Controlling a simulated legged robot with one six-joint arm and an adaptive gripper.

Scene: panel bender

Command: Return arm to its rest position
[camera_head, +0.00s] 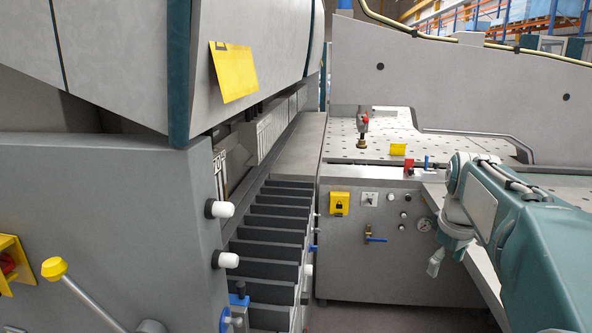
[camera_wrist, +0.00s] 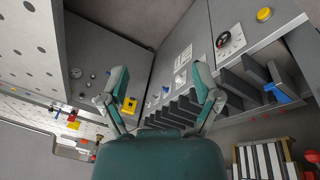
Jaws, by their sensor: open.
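My gripper (camera_wrist: 160,86) shows in the wrist view with its two green-and-grey fingers spread wide apart and nothing between them. Beyond the fingers are the machine's grey front and its row of dark slats (camera_wrist: 178,112). In the head view my teal arm (camera_head: 545,240) reaches in from the right edge, bent, with its end hanging down in front of the grey control front. My gripper (camera_head: 440,254) is partly hidden there by the arm's own links. It appears to touch nothing.
The panel bender's large grey body (camera_head: 110,220) fills the left, with a yellow-knobbed lever (camera_head: 54,268) and white knobs (camera_head: 220,209) sticking out. The perforated table (camera_head: 345,140) lies behind my arm. A yellow lock switch (camera_head: 339,203) and blue-handled valve (camera_head: 374,239) are on the control front.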

